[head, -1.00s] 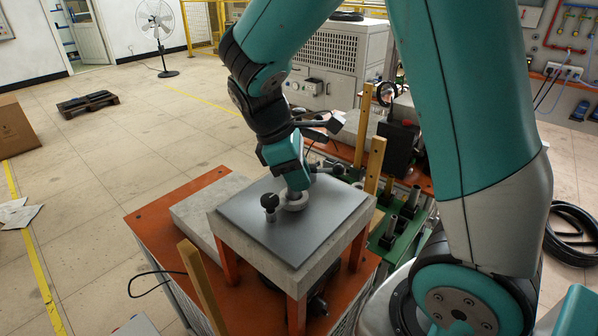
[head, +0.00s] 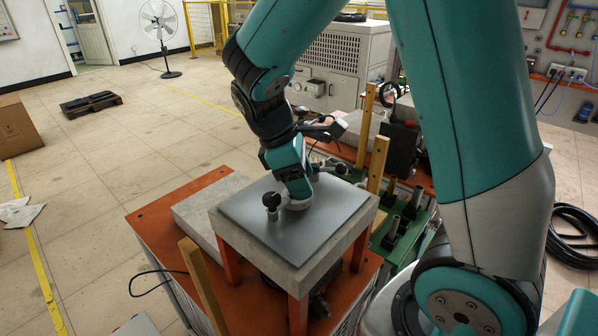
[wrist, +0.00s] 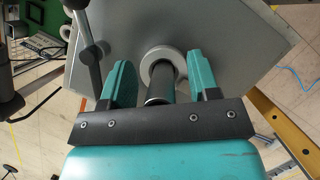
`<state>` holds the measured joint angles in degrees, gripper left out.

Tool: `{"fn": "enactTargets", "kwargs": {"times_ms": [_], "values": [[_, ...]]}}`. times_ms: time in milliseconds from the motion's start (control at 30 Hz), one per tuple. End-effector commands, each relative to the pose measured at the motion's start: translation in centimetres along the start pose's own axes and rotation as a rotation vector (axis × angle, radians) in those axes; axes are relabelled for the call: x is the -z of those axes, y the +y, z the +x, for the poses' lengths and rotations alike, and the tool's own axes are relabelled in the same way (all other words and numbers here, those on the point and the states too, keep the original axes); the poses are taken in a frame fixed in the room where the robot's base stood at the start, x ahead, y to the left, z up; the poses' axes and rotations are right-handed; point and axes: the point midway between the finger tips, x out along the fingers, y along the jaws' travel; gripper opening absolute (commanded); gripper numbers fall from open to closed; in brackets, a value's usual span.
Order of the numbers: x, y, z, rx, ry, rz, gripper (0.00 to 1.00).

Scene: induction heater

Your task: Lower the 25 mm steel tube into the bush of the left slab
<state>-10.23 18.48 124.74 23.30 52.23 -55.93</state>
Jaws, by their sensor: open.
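The steel tube (wrist: 160,86) is a dark, shiny cylinder in the wrist view, standing between my fingers. Its far end meets the opening of the pale ring-shaped bush (wrist: 164,58). How deep it sits cannot be told. The bush also shows in the head view (head: 297,204), on the grey-topped slab (head: 330,217). My gripper (wrist: 160,76) is open, with one teal finger on each side of the tube and visible gaps between. In the head view my gripper (head: 299,192) is low over the bush and hides the tube.
A black knob on a post (head: 272,201) rises from the slab left of my gripper, with another clamp (head: 340,168) behind it. A lower pale slab (head: 200,212) lies to the left. Wooden posts (head: 378,165) and a green rack with upright tubes (head: 405,215) stand right.

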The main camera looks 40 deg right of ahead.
Motion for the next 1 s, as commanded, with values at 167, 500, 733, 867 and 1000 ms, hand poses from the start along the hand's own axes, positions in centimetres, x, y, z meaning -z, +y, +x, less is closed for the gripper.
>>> {"fn": "enactTargets", "kwargs": {"times_ms": [167,500,733,867,1000], "values": [[0.1,0.1,-1.4,-0.004,0.002,0.000,0.56],[0.0,0.0,-9.8,-0.004,0.005,0.000,0.56],[-0.1,0.0,-15.1,-0.002,0.002,-0.001,0.56],[-0.1,0.0,-16.8,-0.001,0.001,0.000,0.56],[0.0,0.0,-17.4,0.000,0.000,0.000,0.56]]}}
